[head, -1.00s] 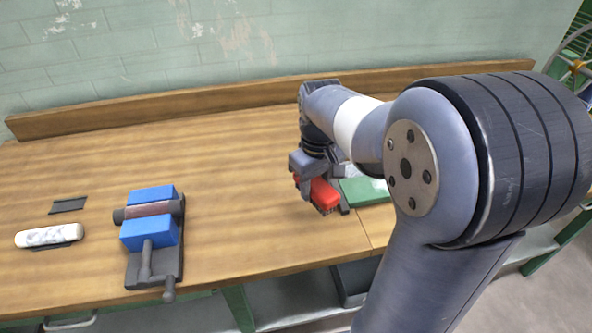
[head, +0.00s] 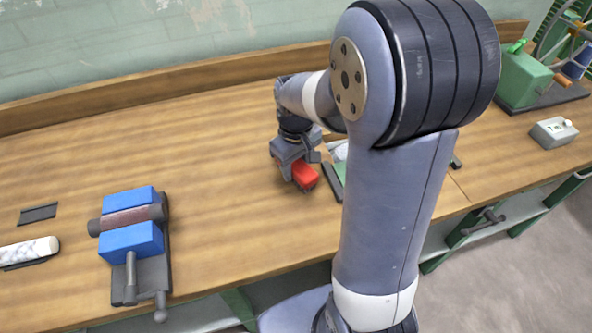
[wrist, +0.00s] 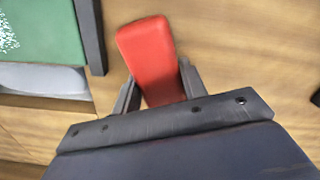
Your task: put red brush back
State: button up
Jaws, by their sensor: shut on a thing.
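The red brush (head: 306,176) is in my gripper (head: 297,168) over the wooden bench. In the wrist view the red brush (wrist: 150,58) lies between the two fingers of my gripper (wrist: 157,90), which are shut on it. Its red back faces the camera and its far end sticks out past the fingertips. Whether it touches the bench cannot be told. A dark flat holder (head: 39,214) lies empty on the bench at the left.
A vise with blue jaws (head: 130,241) stands at the left front, with a white speckled roll (head: 28,252) beside it. A green board with a dark edge (wrist: 40,35) is close beside the brush. A green machine (head: 524,78) and grey box (head: 553,132) stand right.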

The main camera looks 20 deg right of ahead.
aim_at(296, 163)
jog(key=shift+f, duration=1.25)
jog(key=shift+f, duration=0.1)
jog(key=o, duration=0.9)
jog(key=shift+o, duration=0.2)
notch_tip(296, 163, up, 12)
jog(key=shift+r, duration=0.15)
